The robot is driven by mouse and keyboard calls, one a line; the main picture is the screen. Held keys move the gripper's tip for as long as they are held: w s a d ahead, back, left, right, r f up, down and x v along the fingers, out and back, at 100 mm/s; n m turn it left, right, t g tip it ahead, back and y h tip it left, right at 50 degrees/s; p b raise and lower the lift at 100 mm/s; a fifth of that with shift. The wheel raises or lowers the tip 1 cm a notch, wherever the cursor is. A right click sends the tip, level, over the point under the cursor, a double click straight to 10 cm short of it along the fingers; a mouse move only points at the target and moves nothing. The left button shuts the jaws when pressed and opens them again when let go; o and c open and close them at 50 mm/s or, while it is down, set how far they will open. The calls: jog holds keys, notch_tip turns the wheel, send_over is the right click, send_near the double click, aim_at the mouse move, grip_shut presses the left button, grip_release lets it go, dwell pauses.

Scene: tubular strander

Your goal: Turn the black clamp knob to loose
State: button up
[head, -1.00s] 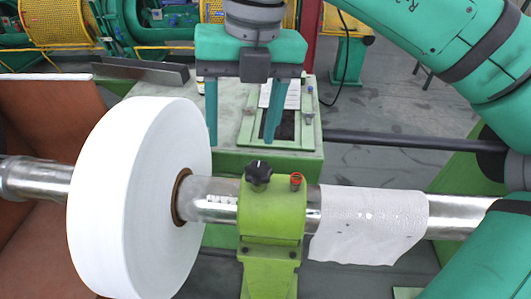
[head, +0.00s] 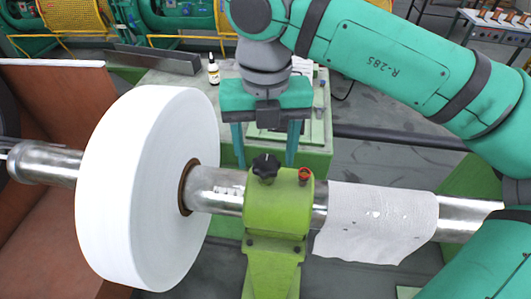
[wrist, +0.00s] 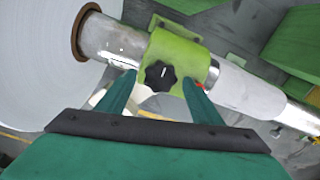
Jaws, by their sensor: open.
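The black clamp knob (head: 266,167) is a lobed knob on top of the green clamp block (head: 279,203). In the wrist view the knob (wrist: 160,75) has a white mark on its face and lies between my fingertips in the picture. I see no contact with the knob.
A large white roll (head: 147,188) sits on the steel shaft (head: 215,188) left of the clamp. A small red-topped part (head: 304,175) stands right of the knob. White cloth (head: 380,222) drapes the shaft at right. A small bottle (head: 213,70) stands on the bench behind.

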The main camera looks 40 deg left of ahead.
jog(key=shift+d+f, duration=0.1)
jog(key=shift+f, duration=0.3)
jog(key=shift+c, duration=0.4)
jog(key=c, duration=1)
